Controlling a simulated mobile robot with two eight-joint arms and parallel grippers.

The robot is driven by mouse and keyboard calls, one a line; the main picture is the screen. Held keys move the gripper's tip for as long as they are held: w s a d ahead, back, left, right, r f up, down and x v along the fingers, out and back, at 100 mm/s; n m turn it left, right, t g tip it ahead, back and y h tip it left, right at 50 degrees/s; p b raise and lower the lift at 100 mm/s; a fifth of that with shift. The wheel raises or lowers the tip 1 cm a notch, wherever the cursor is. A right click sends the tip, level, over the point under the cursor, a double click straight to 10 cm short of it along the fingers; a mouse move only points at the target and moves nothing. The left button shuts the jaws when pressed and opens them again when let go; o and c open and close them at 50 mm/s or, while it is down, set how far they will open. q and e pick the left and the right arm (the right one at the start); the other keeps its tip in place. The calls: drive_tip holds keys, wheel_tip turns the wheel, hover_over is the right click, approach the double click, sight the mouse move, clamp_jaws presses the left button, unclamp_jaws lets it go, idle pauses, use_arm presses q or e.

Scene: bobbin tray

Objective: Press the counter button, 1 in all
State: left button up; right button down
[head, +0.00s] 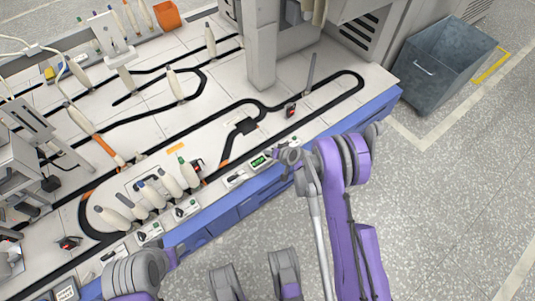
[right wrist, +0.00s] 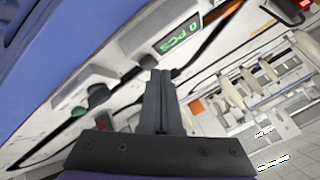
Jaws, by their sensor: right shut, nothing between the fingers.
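The counter (head: 260,161) is a small light box with a lit green display on the front edge of the bench. In the right wrist view its display (right wrist: 178,37) appears upside down and seems to read 0 PCS. I cannot make out its button clearly. My right gripper (head: 279,156) is at the right side of the counter in the head view. In the right wrist view its fingers (right wrist: 160,74) are shut and empty, with their tips just below the display in the picture. Whether they touch the counter I cannot tell. My left gripper is out of view.
Small boxes with green buttons (head: 186,209) line the bench edge left of the counter. Several cream bobbins (head: 171,184) stand behind them. Black tracks (head: 235,108) cross the white bench top. A grey bin (head: 440,65) stands on the floor at the right.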

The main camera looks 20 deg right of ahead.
drive_tip(key=shift+r, duration=0.55)
drive_tip(key=shift+r+p, duration=1.55)
drive_tip(key=shift+r, duration=0.95)
